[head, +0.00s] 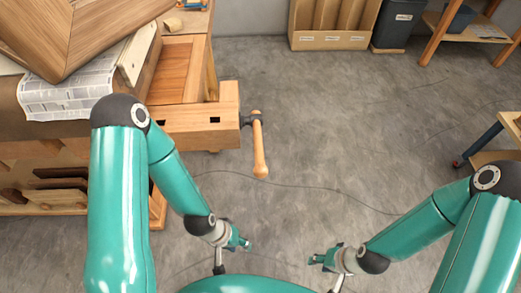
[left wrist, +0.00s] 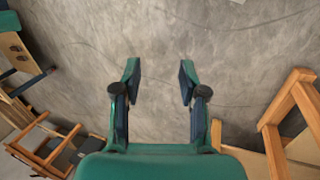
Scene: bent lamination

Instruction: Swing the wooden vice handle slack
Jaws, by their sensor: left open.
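The wooden vice handle (head: 260,155) hangs down from a dark metal screw end at the right side of the vice's wooden jaw (head: 205,124), on the end of the workbench. My left gripper (head: 242,242) is below the handle in the head view, apart from it. In the left wrist view the left gripper (left wrist: 158,75) has its fingers apart, with only floor between them. My right gripper (head: 318,259) is low and right of centre, away from the handle; its finger opening is too small to make out.
A bent wooden lamination (head: 75,35) and newspaper (head: 70,95) lie on the bench. A divided wooden rack (head: 330,40) and dark bin (head: 393,28) stand at the back. A thin cable (head: 300,190) crosses the floor. The floor right of the handle is otherwise clear.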

